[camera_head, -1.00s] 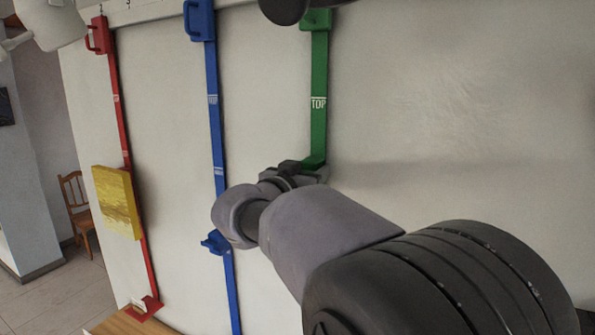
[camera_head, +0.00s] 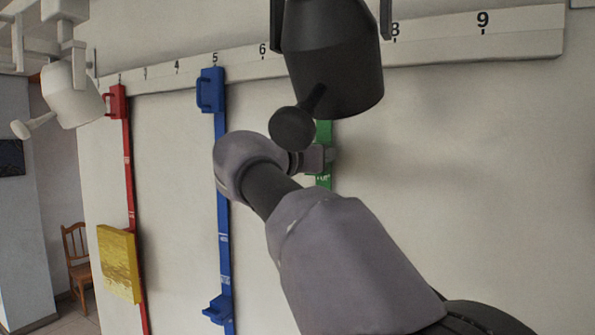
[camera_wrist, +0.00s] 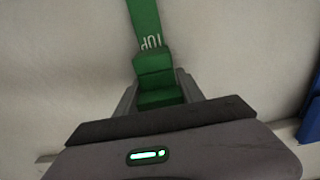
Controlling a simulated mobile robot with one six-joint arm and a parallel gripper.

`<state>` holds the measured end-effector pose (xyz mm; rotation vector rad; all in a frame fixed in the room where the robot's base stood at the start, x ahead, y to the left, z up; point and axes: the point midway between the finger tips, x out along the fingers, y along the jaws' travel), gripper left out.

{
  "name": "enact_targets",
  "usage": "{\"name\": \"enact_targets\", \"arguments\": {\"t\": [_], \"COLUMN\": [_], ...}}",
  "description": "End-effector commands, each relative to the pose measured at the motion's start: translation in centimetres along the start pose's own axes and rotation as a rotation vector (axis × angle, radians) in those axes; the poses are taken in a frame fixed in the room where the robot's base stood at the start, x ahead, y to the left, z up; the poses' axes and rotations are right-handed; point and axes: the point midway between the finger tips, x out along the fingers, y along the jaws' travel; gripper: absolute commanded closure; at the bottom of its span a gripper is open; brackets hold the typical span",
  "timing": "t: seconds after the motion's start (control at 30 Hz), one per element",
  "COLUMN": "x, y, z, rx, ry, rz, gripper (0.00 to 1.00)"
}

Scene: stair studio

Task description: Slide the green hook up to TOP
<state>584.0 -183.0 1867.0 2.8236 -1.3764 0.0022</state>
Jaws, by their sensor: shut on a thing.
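The green strip (camera_head: 324,185) runs down the white wall, partly hidden behind my gripper and a dark lamp. My gripper (camera_head: 326,157) is on it. In the wrist view my gripper (camera_wrist: 158,92) is shut on the green hook (camera_wrist: 157,82), a stepped green block between the fingers. The white TOP mark (camera_wrist: 151,42) shows upside down on the strip right beside the hook, and in the head view the TOP mark (camera_head: 322,178) lies just below my gripper. The hook itself is mostly hidden in the head view.
A blue strip (camera_head: 220,180) with a blue hook (camera_head: 217,309) and a red strip (camera_head: 127,180) with a yellow block (camera_head: 119,264) stand to the left. A dark lamp (camera_head: 335,60) hangs in front of the green strip's upper part. The wall to the right is clear.

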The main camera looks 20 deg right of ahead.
Motion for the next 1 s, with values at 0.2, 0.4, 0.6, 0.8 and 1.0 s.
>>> {"name": "enact_targets", "arguments": {"t": [0.2,0.4,0.6,0.8,1.0], "x": [0.02,0.02,0.03,0.03,-0.9], "y": [-0.01,0.0,-0.01,-0.01,-0.08], "z": [-0.88,-0.84,-0.81,-0.78,-0.68], "rx": [0.0,-0.001,0.0,-0.001,0.0], "ry": [0.0,-0.001,-0.001,-0.001,-0.001], "rz": [0.001,0.001,0.001,0.001,-0.002], "gripper": [1.0,1.0,0.33,0.33,0.33]}}
